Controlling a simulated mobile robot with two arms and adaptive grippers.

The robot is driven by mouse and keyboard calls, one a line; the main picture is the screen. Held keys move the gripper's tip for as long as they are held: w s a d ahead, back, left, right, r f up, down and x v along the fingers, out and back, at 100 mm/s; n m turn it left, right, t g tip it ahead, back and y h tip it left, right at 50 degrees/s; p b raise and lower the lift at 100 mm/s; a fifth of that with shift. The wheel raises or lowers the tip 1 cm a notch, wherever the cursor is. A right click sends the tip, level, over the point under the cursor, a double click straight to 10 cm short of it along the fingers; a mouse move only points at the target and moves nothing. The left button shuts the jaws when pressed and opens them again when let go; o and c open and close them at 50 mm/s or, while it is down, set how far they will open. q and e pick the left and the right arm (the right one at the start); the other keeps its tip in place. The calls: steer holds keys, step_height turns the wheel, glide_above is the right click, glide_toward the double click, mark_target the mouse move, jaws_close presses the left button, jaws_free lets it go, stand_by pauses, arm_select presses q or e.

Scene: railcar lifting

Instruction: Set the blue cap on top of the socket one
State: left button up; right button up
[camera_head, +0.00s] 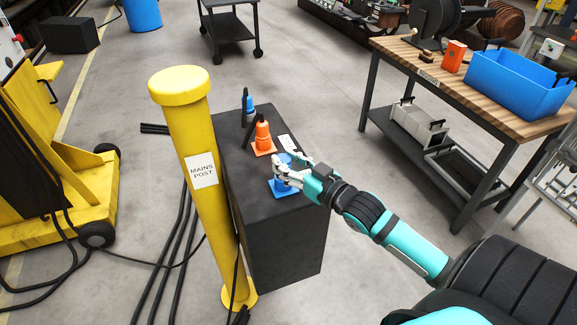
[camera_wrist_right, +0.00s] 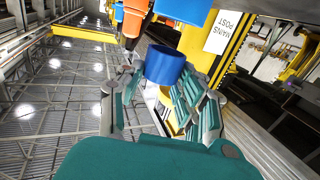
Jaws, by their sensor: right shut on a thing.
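The blue cap (camera_head: 284,158) is held between the fingers of my right gripper (camera_head: 287,172), which is shut on it. In the right wrist view the cap (camera_wrist_right: 165,66) is a short blue cylinder between the fingertips. Below the gripper, at the near end of the black box's top, is a blue socket (camera_head: 283,189) with a square flange. It also shows at the top of the wrist view (camera_wrist_right: 185,8). A gap shows between cap and socket there. The fingers partly hide the socket in the head view. I cannot read which socket is one. My left gripper is not in view.
The black box (camera_head: 285,235) carries an orange plug (camera_head: 263,138) and a blue plug (camera_head: 249,108) with upright black cables behind my gripper. A yellow mains post (camera_head: 190,130) stands beside it on the left. A workbench with a blue bin (camera_head: 515,85) is at right.

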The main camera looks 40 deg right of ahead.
steer(key=shift+f, duration=0.9)
steer(key=shift+f, duration=0.1)
steer(key=shift+f, duration=0.35)
steer(key=shift+f, duration=0.15)
steer(key=o, duration=0.8)
